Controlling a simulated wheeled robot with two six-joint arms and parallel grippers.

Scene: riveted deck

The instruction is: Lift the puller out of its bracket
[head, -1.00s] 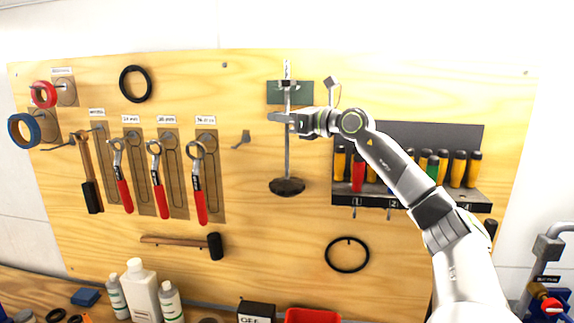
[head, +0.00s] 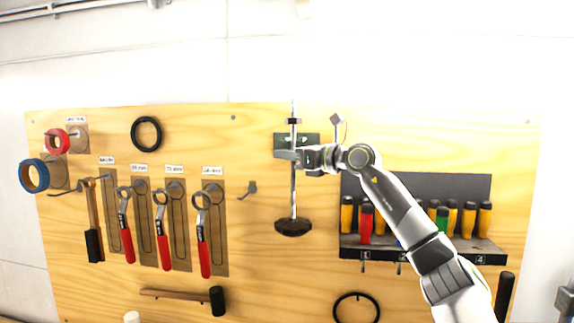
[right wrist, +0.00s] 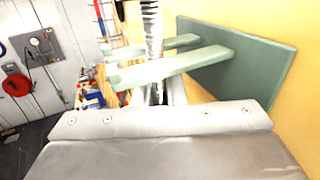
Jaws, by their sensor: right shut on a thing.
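The puller is a thin upright metal rod (head: 294,195) with a collar (head: 294,121) near its top and a dark round disc (head: 293,227) at its bottom. Its bracket (head: 311,139) is a green plate on the pegboard; in the right wrist view two green prongs (right wrist: 170,66) stick out from the plate. The threaded rod (right wrist: 152,30) rises by the prongs. The collar sits above the bracket plate's top edge in the head view. My right gripper (head: 294,156) is shut on the rod just below the bracket. My left gripper is out of view.
A dark screwdriver rack (head: 415,247) with several handles stands right of the puller, beneath my right arm. An empty hook (head: 248,190) and wrenches (head: 202,235) hang to the left. A black ring (head: 357,309) hangs below.

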